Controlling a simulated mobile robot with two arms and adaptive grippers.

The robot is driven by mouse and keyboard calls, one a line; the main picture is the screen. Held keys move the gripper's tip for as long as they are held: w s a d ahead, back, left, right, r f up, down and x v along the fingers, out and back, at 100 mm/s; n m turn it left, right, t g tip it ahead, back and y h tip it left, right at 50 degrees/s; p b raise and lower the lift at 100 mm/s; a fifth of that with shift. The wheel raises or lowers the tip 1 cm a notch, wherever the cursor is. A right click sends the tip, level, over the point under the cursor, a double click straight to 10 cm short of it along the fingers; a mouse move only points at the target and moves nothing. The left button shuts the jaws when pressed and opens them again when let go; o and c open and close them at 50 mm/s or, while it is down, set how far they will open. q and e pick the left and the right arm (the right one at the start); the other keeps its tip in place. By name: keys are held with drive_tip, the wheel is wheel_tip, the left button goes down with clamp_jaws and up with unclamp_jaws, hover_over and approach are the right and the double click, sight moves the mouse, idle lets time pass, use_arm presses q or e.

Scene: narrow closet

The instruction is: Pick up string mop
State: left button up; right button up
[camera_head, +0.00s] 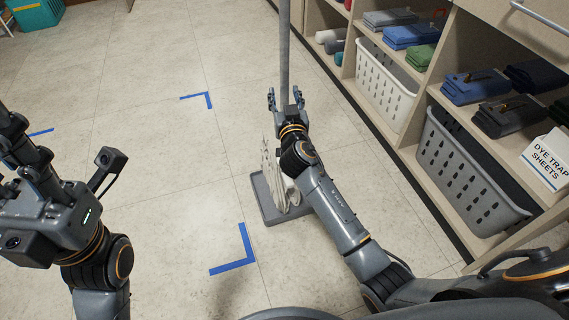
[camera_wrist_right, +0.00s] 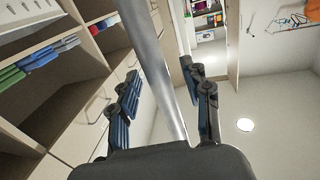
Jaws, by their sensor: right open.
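The string mop's grey handle (camera_head: 284,48) stands roughly upright in the head view. Its pale string head (camera_head: 267,163) rests on a grey tray (camera_head: 264,208), partly hidden behind my right arm. My right gripper (camera_head: 286,99) is open at the lower part of the handle. In the right wrist view the handle (camera_wrist_right: 151,70) runs between the two spread fingers of this gripper (camera_wrist_right: 163,95), with a gap on each side. My left gripper (camera_head: 12,140) is at the left edge of the head view, away from the mop; its jaw opening is unclear.
Shelves on the right hold a white basket (camera_head: 383,86), a grey basket (camera_head: 465,177), folded cloths (camera_head: 474,86) and a dye trap sheets box (camera_head: 548,158). Blue corner marks (camera_head: 241,255) lie on the tiles. The floor left of the mop is clear.

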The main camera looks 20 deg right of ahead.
drive_tip(key=shift+w, duration=0.25)
clamp_jaws()
drive_tip(key=shift+r, duration=0.15)
